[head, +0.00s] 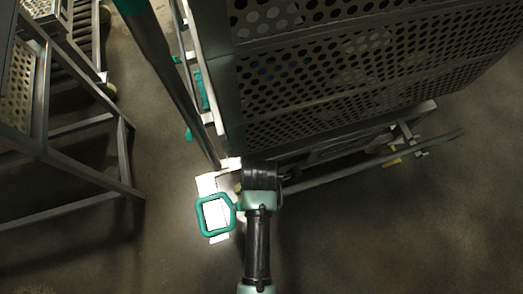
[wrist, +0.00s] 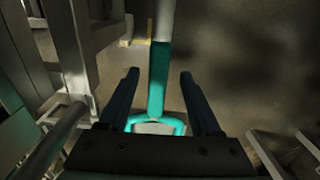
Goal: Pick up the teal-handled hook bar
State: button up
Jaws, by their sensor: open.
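The hook bar has a teal loop handle (head: 216,215) at its near end, low by the cart's corner in the head view. Its grey shaft (head: 345,176) seems to run right along the cart's lower edge; my gripper hides the part between. In the wrist view the teal grip (wrist: 158,85) runs up the middle, with the loop below it and the pale shaft above. My gripper (wrist: 159,73) is open, one finger on each side of the teal grip, with a visible gap on both sides. In the head view my gripper (head: 262,176) is just right of the loop.
A large perforated metal cart (head: 350,75) stands directly above and behind the bar. A metal frame (head: 75,150) stands at left. A bright white patch (head: 207,185) lies beneath the loop. The floor (head: 400,235) at lower right is clear.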

notch_tip(320, 180, down, 5)
jog(key=shift+w+d+r+b, duration=0.1)
jog(key=shift+w+d+b, duration=0.05)
jog(key=shift+b, duration=1.1)
jog(key=shift+r, duration=0.1)
grip_shut()
